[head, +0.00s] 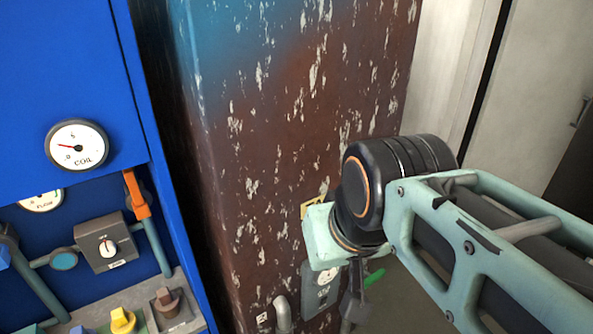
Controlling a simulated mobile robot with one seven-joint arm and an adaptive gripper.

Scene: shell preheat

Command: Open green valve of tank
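A small green handle (374,277), likely the green valve, shows low in the head view, right of centre. It sits beside a grey pipe-like part (354,296) just below my arm's joint. My arm comes in from the right and covers part of the area above the handle. The tank itself cannot be made out. I cannot make out my gripper's fingers, and I cannot tell whether anything touches the handle.
A tall rusty, peeling column (290,150) stands in the middle. A grey plate (320,288) and a bent pipe (283,314) are at its foot. A blue panel (60,60) with a COIL gauge (76,146), an orange handle (136,194) and a yellow knob (123,320) is left.

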